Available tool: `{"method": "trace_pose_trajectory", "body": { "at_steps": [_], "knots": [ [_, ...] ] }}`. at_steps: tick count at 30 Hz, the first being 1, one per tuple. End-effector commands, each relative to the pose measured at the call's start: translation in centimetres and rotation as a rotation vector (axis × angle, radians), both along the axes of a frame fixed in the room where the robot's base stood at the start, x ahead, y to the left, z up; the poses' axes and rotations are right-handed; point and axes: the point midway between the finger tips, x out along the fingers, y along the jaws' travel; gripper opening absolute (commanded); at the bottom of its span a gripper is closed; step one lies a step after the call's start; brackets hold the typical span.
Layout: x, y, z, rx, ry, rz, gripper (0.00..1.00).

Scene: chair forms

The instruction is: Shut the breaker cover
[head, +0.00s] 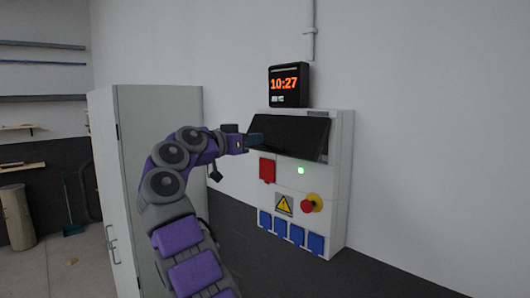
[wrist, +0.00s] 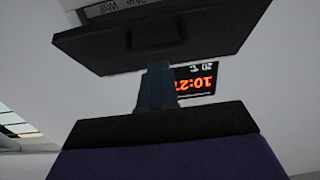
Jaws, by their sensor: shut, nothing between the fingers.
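The breaker box (head: 341,185) is a white panel on the wall. Its dark breaker cover (head: 292,132) is at the top and seems tilted out from the box; how far is hard to tell. In the wrist view the cover (wrist: 205,28) is a dark slab with a small handle on it, across the top. My gripper (head: 254,138) is shut and empty, at the left end of the cover. In the wrist view its shut fingers (wrist: 158,85) point at the cover's near edge; whether they touch it I cannot tell.
A clock (head: 288,85) showing 10:27 sits above the box. Below the cover are a red socket (head: 267,170), a green light (head: 300,170), a red emergency knob (head: 308,206) and several blue sockets (head: 281,229). A grey cabinet (head: 134,130) stands left, behind my arm.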

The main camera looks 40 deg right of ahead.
Motion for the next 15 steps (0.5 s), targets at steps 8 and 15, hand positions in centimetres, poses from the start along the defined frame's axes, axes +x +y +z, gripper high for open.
{"method": "trace_pose_trajectory", "body": {
  "at_steps": [8,15],
  "knots": [
    [-0.2,-4.0,-3.5,-0.135,-0.013,-0.007,0.0],
    [-0.2,-6.1,-5.3,-0.278,-0.023,-0.008,0.0]
  ]
}}
